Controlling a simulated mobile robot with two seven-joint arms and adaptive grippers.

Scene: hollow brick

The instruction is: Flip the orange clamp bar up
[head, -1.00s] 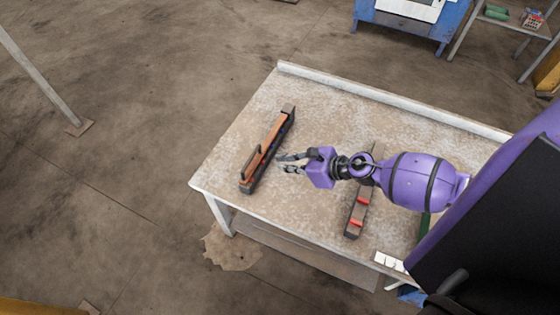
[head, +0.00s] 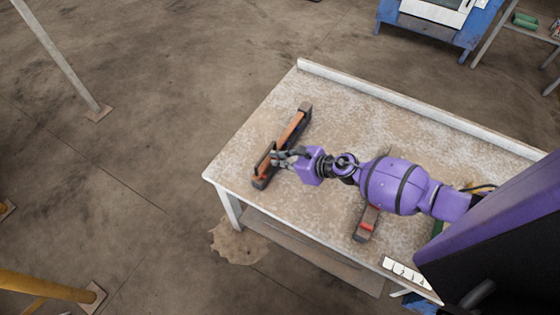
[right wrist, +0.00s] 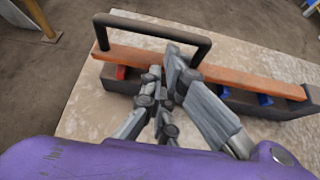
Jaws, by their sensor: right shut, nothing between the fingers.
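The orange clamp bar (head: 291,128) lies lengthwise along a long dark base (head: 305,107) on the table. In the right wrist view the bar (right wrist: 245,84) carries a black U-shaped handle (right wrist: 150,27) at its left part, and red and blue pieces show in the base (right wrist: 288,112) beneath it. My right gripper (head: 276,158) is shut and empty at the near end of the bar. In the wrist view its fingertips (right wrist: 170,68) overlap the bar beside the handle's right leg; whether they touch is unclear. My left gripper is out of view.
The pale table (head: 240,150) has a raised lip (head: 400,106) at its back. A second dark rack with a red piece (head: 367,224) lies partly under my right arm. White cards (head: 404,271) sit at the front edge. The table left of the base is clear.

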